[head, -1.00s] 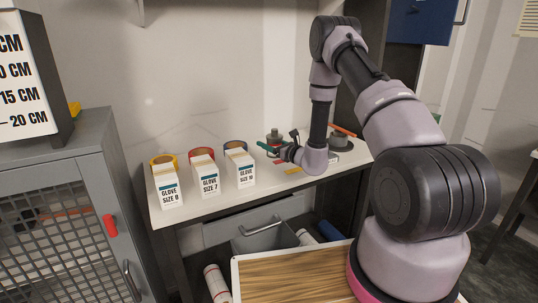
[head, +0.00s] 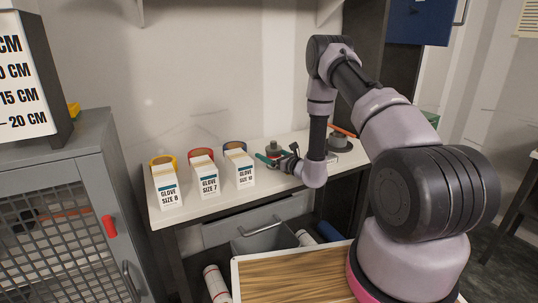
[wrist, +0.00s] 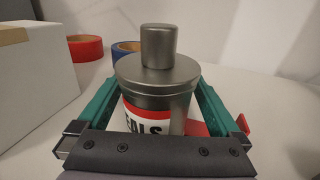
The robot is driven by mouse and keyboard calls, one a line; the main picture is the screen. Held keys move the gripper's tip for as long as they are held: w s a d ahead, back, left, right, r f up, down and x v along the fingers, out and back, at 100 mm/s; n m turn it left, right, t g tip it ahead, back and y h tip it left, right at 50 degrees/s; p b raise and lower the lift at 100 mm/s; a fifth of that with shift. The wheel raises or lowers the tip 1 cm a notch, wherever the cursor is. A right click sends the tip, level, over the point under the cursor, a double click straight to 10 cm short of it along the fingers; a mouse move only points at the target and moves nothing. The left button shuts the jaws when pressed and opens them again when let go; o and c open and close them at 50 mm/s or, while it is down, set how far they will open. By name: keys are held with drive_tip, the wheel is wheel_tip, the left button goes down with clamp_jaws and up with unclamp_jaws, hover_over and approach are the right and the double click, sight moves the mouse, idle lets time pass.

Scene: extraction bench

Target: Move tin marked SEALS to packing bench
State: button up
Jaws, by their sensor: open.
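The grey metal tin (wrist: 158,78) has a knobbed lid and a white and red label on which "EALS" shows. It stands upright in the wrist view; its lower part is hidden behind my gripper's dark palm. My gripper (wrist: 160,98) is open, with one green finger on each side of the tin. I cannot tell whether either finger touches it. In the head view the tin (head: 273,147) is small, on the white bench by the wall, with my gripper (head: 272,159) at it.
Three glove boxes (head: 205,180) stand left of the tin, with yellow, red and blue tape rolls (head: 201,154) behind them. A grey round object (head: 339,141) is to the right. A mesh-door cabinet (head: 85,150) stands at left. Bare bench (head: 215,206) shows in front of the boxes.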

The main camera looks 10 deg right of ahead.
drive_tip(key=v, duration=1.1)
drive_tip(key=shift+s+d, duration=0.1)
drive_tip(key=shift+s, duration=0.2)
drive_tip(key=s+a+r+n+g+y, duration=0.4)
drive_tip(key=a+r+n+g, duration=0.15)
drive_tip(key=r, duration=0.45)
drive_tip(key=s+a+r+n+g+y, duration=0.35)
drive_tip(key=a+r+n, duration=0.2)
drive_tip(key=r, duration=0.45)
drive_tip(key=s+r+n+g+h, duration=0.55)
drive_tip(key=s+r+n, duration=0.25)
drive_tip(key=s, duration=0.3)
drive_tip(key=s+d+r+n+t+h, duration=0.6)
drive_tip(key=s+d+r+h, duration=0.3)
drive_tip(key=s+d+r, duration=0.1)
drive_tip(key=shift+s+d+t+h, duration=0.4)
drive_tip(key=shift+s+d, duration=0.2)
drive_tip(key=shift+d, duration=0.5)
